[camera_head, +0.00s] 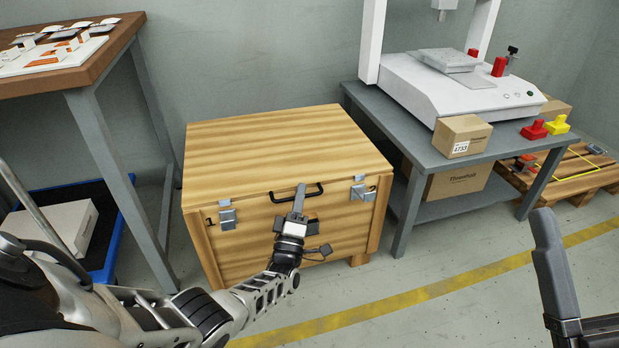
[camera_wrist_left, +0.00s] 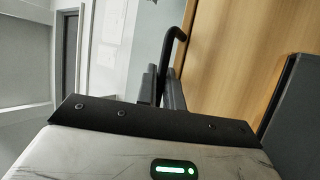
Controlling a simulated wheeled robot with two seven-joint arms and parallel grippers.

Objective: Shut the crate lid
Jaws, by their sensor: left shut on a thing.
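The wooden crate (camera_head: 230,245) stands on the floor in the middle of the head view. Its lid (camera_head: 275,140) lies down over the crate; I cannot tell whether a thin gap is left at the front seam. My left gripper (camera_head: 299,193) is at the black handle (camera_head: 317,190) on the lid's front edge, shut on it. In the left wrist view the fingers (camera_wrist_left: 162,88) close around the handle (camera_wrist_left: 173,42), beside the wood of the lid (camera_wrist_left: 235,60). Metal latches sit left (camera_head: 227,217) and right (camera_head: 361,191) of the handle.
A wooden-topped table (camera_head: 100,60) stands at left. A grey bench (camera_head: 400,140) with a white machine (camera_head: 430,90) and a small carton (camera_head: 461,136) stands at right. A dark part (camera_head: 553,268), perhaps mine, shows at lower right. Floor before the crate is clear, with a yellow line (camera_head: 400,300).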

